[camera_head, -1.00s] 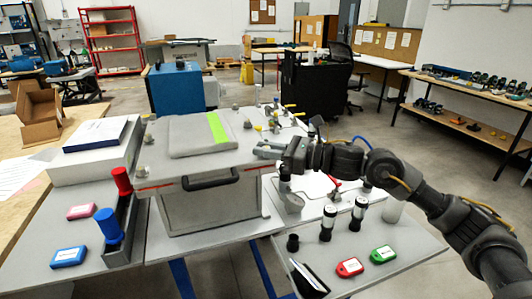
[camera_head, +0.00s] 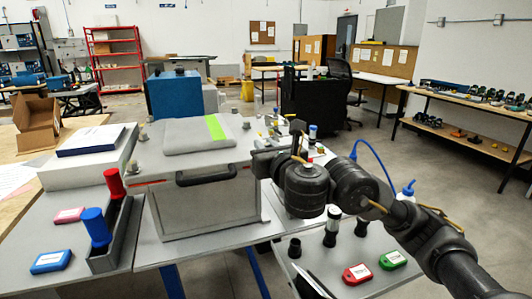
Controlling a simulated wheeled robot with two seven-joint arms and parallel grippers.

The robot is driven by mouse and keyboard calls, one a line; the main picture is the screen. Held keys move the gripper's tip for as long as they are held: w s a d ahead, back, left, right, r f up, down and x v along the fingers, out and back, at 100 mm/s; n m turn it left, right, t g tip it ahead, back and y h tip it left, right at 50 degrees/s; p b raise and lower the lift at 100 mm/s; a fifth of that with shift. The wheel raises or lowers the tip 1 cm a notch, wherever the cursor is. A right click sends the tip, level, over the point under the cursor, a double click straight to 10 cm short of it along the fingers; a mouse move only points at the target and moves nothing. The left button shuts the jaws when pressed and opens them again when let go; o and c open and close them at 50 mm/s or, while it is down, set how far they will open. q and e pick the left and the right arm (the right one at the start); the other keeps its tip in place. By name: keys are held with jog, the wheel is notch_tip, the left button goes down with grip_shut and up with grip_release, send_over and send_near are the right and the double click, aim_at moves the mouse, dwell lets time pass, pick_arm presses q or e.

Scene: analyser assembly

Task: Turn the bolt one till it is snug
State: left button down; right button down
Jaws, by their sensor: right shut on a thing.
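The grey box (camera_head: 208,205) stands on the middle table with a grey lid on top. Bolts show at the lid's front left corner (camera_head: 132,167), back left corner (camera_head: 144,138) and back right (camera_head: 235,108). My right gripper (camera_head: 262,160) is at the lid's front right corner. It is shut on what looks like the bolt there, which the fingers and wrist hide. I cannot tell how far that bolt is turned in. My left gripper is not in view.
A folded grey cloth with a green strip (camera_head: 215,128) lies on the lid. A black handle (camera_head: 206,175) sticks out in front. Red and blue handled tools (camera_head: 95,228) stand in a grey holder at left. Red (camera_head: 356,274) and green (camera_head: 392,260) tags lie at front right.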

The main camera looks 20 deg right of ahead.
jog(key=m+h, duration=0.1)
jog(key=h, duration=0.1)
jog(key=shift+a+m+h, duration=0.1)
jog(key=shift+m+h, duration=0.2)
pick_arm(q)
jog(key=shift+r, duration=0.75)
pick_arm(e)
jog(key=shift+m+g+h, duration=0.3)
jog(key=shift+m+h, duration=0.8)
jog(key=shift+h, duration=0.6)
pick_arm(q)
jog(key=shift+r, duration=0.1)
pick_arm(e)
jog(key=shift+r+h, duration=0.1)
jog(key=shift+h, duration=0.2)
jog(key=c, duration=1.3)
grip_release()
